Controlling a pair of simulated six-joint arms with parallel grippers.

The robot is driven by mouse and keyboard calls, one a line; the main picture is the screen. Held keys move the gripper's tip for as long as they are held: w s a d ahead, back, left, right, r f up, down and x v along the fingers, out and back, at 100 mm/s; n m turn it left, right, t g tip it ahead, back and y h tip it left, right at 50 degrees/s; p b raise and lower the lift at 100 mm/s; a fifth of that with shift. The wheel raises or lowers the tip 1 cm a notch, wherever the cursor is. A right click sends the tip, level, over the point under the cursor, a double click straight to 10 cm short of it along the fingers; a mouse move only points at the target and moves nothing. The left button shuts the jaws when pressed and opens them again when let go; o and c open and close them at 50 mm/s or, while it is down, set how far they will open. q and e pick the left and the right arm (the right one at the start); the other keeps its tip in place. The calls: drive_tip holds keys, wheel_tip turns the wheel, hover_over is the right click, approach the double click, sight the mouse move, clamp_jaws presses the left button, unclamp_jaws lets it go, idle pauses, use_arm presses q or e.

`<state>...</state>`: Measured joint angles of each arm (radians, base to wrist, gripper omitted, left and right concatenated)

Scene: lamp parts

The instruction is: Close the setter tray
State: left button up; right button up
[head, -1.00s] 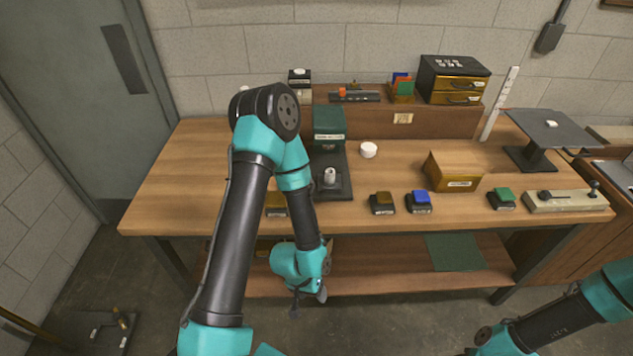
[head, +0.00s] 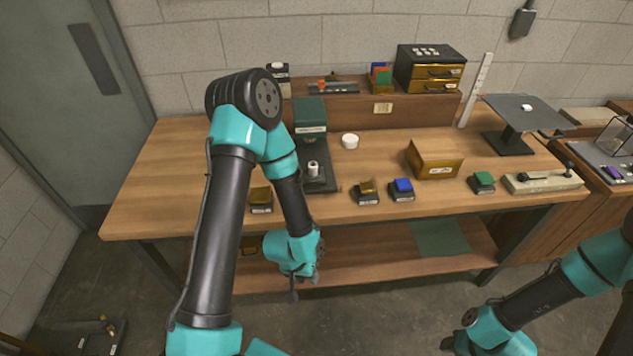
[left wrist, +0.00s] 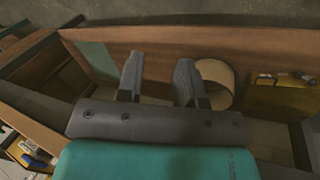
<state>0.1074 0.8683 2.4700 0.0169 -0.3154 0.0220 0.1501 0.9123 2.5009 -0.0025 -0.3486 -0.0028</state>
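I cannot tell for sure which thing is the setter tray. A brass-coloured tray with small items in it (left wrist: 285,98) lies at the right of the left wrist view.
A tan ring or tube (left wrist: 216,82) lies beside the left fingers in the wrist view. The bench top (head: 165,185) carries small lidded boxes (head: 402,190), a brass box (head: 434,160) and a green-topped press (head: 310,115). The lower shelf (head: 375,270) is largely clear.

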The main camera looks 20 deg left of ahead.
use_arm(q)
drive_tip(key=w+d+r+t, duration=0.1)
drive_tip(key=w+d+r, duration=0.1)
drive_tip(key=w+r, duration=0.2)
drive_tip(key=w+d+r+t, duration=0.1)
drive_tip(key=w+d+r, duration=0.1)
drive_tip(key=w+r, duration=0.2)
drive_tip(key=w+d+r, duration=0.2)
drive_tip(key=w+r, duration=0.2)
drive_tip(key=r, duration=0.1)
drive_tip(key=shift+w+n+t, duration=0.25)
drive_tip(key=shift+n+t, duration=0.05)
drive_tip(key=shift+t, duration=0.1)
clamp_jaws()
drive_tip(key=w+r+n+t, duration=0.1)
drive_tip(key=w+r+n, duration=0.1)
drive_tip(key=w+r+n+t+y, duration=0.1)
drive_tip(key=w+r+n, duration=0.1)
drive_tip(key=w+r+n+t+y, duration=0.1)
drive_tip(key=w+r+n+t, duration=0.1)
drive_tip(key=shift+w+a+n, duration=0.25)
drive_tip(key=shift+a+n, duration=0.05)
drive_tip(key=shift+a, duration=0.05)
drive_tip(key=s+a+r+n+g+y, duration=0.3)
drive_tip(key=s+r+n+g+y, duration=0.2)
drive_tip(key=n+y, duration=0.4)
drive_tip(key=shift+r+n, duration=0.5)
drive_tip(key=shift+n, duration=1.6)
